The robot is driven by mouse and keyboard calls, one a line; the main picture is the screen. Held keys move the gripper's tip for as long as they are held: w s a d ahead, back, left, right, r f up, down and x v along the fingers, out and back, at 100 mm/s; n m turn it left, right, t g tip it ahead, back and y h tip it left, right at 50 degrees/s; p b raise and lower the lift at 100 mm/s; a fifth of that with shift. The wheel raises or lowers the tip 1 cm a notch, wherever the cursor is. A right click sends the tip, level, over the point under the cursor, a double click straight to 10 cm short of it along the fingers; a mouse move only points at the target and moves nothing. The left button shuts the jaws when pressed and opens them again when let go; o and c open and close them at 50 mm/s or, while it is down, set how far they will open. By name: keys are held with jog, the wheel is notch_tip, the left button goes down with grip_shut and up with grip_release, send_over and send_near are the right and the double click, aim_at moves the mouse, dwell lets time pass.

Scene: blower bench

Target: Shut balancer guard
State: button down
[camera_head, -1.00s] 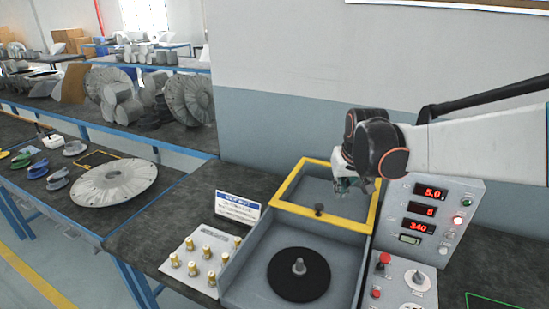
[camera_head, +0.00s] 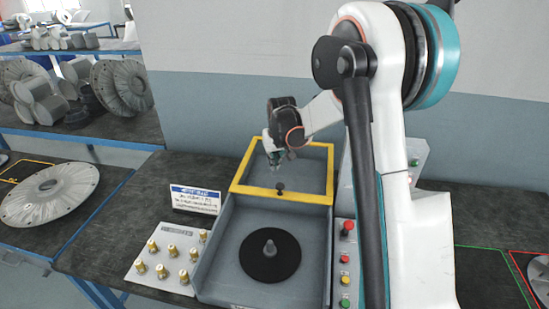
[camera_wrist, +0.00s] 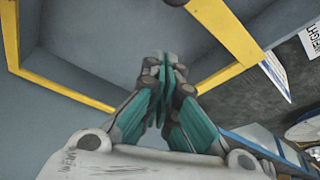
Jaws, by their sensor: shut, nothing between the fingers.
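The balancer guard (camera_head: 306,197) is a yellow-edged frame standing raised at the back of the grey balancer housing (camera_head: 317,240). A small dark knob (camera_head: 280,187) sits on its front yellow bar. The black balancer disc with a central metal spindle (camera_head: 270,258) lies uncovered in front. My gripper (camera_head: 275,167) is shut and empty, pointing down by the frame's upper left, behind the knob in the picture. In the wrist view my gripper (camera_wrist: 164,64) has its fingers together, with yellow guard bars (camera_wrist: 60,89) on both sides. I cannot tell whether it touches the guard.
A blue-and-white sign (camera_head: 195,200) and a plate with several brass weights (camera_head: 165,255) stand left of the housing. Red, yellow and green buttons (camera_head: 345,258) are on its right. My arm hides most of the display panel. A large grey disc (camera_head: 50,192) lies far left.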

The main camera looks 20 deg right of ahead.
send_over(273, 179)
notch_tip(273, 179, down, 4)
jog(key=shift+s+f+b, duration=0.1)
jog(key=shift+b, duration=0.3)
jog(key=shift+s+a+b, duration=0.15)
jog(key=shift+s, duration=0.85)
jog(key=shift+s+a+b, duration=0.1)
jog(key=shift+s+b, duration=0.05)
jog(key=shift+s, duration=0.8)
jog(key=shift+s+r, duration=0.1)
jog(key=shift+r, duration=0.1)
jog(key=shift+s+a, duration=0.1)
